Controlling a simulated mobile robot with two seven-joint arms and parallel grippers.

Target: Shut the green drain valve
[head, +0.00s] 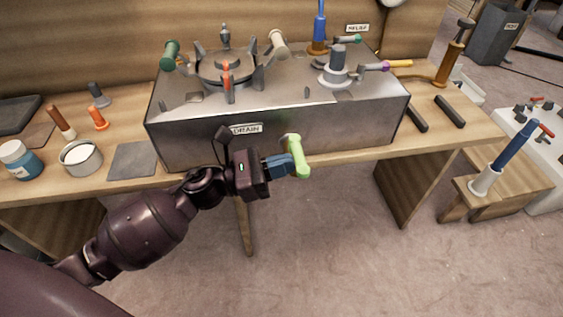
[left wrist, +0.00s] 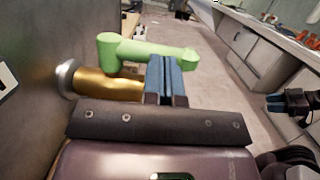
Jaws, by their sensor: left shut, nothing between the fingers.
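The green drain valve lever (head: 297,155) is at the front face of the grey metal box, below the DRAIN label (head: 246,128). In the left wrist view the light green lever (left wrist: 145,48) lies beyond a brass pipe (left wrist: 110,86) that sticks out from the grey panel. Its rounded hub is at the left and its free end at the right. My left gripper (head: 283,166) is shut and empty, its blue fingers (left wrist: 165,75) close beside the lever. I cannot tell whether they touch it. A dark gripper with blue fingertips, apparently my right (left wrist: 278,102), shows at the right edge.
The grey box (head: 200,148) stands on a wooden bench (head: 335,155) and carries other valves and a burner-like fitting (head: 225,70). The floor in front is clear.

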